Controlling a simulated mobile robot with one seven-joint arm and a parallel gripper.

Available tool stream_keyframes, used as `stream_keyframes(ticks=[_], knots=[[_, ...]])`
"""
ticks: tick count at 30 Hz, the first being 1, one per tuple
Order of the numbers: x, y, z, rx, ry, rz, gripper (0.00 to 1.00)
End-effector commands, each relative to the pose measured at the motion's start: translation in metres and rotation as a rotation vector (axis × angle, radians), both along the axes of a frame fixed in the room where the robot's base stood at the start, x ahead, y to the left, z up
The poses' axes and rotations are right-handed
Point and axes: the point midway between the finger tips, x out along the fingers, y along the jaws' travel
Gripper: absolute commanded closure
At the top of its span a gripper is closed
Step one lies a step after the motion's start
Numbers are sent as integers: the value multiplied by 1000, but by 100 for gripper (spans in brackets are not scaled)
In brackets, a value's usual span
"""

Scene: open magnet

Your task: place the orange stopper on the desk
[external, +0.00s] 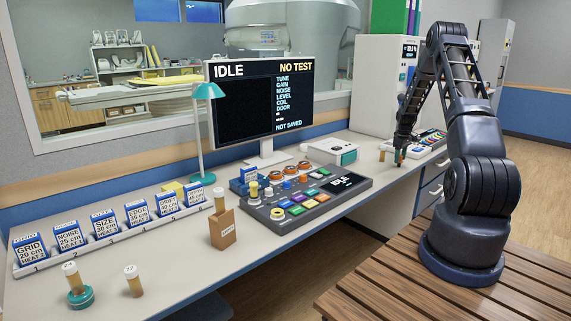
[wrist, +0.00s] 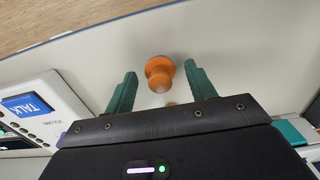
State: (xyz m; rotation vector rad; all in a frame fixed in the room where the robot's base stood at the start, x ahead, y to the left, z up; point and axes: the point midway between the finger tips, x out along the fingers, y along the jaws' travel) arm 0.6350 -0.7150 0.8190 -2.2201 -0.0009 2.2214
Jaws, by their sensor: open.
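The orange stopper (wrist: 160,73) shows in the wrist view, a wide disc with a narrower knob. It appears to rest on the pale desk (wrist: 228,40), near the desk's edge. My gripper (wrist: 160,68) is open, with one teal finger on each side of the stopper and a visible gap on both sides. In the external view my gripper (external: 400,153) is low over the right part of the desk (external: 345,225), and a bit of orange shows at its fingertips.
A white device (external: 330,150) and a button console (external: 305,195) lie further left.

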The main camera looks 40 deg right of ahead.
Motion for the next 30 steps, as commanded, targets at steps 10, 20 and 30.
stream_keyframes(ticks=[10,20,30], knots=[[0,0,68,-2,-2,-1,45],[0,0,101,0,0,0,45],[13,24,130,-13,-9,6,45]])
